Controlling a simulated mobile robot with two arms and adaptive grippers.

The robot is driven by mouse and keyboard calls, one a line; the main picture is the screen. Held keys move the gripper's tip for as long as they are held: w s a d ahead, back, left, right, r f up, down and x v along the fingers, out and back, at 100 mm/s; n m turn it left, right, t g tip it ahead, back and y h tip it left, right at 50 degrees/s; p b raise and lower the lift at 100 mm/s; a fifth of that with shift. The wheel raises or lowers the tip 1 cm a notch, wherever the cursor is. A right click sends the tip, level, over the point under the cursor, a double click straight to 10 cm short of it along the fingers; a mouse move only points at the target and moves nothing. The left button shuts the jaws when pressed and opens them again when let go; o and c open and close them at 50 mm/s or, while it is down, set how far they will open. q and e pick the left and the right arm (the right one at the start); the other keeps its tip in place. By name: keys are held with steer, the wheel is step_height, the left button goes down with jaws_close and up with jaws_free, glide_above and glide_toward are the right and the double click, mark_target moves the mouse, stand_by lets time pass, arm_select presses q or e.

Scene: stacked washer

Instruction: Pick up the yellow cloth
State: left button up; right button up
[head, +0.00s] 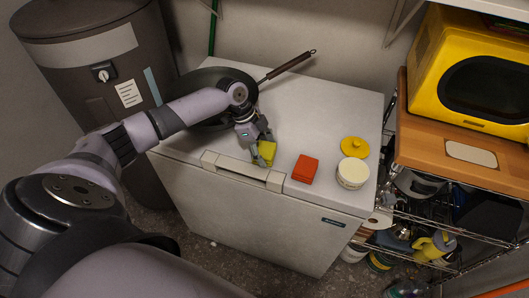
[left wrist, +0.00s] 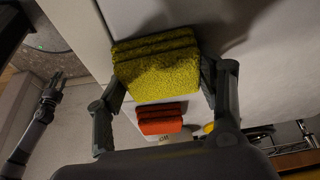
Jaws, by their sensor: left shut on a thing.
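The yellow cloth (head: 265,150) is a small folded block, held between the fingers of my left gripper (head: 262,153) over the front part of the white chest's top. In the left wrist view the yellow cloth (left wrist: 157,66) shows textured folds, with a finger of my left gripper (left wrist: 162,95) on each side of it. The left gripper is shut on it. Whether the cloth still touches the surface is hard to tell.
The white chest top (head: 325,112) also bears a red folded cloth (head: 305,169), a cream tub (head: 352,173), a yellow lid (head: 355,147) and a dark pan (head: 200,88) behind my arm. A wooden-topped rack (head: 423,139) with a yellow microwave (head: 440,65) stands at right.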

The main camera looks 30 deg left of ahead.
mark_target(264, 149)
arm_select(q)
steer(key=shift+r, duration=0.15)
steer(key=shift+c, duration=0.2)
step_height(264, 149, up, 20)
steer(key=b, duration=0.3)
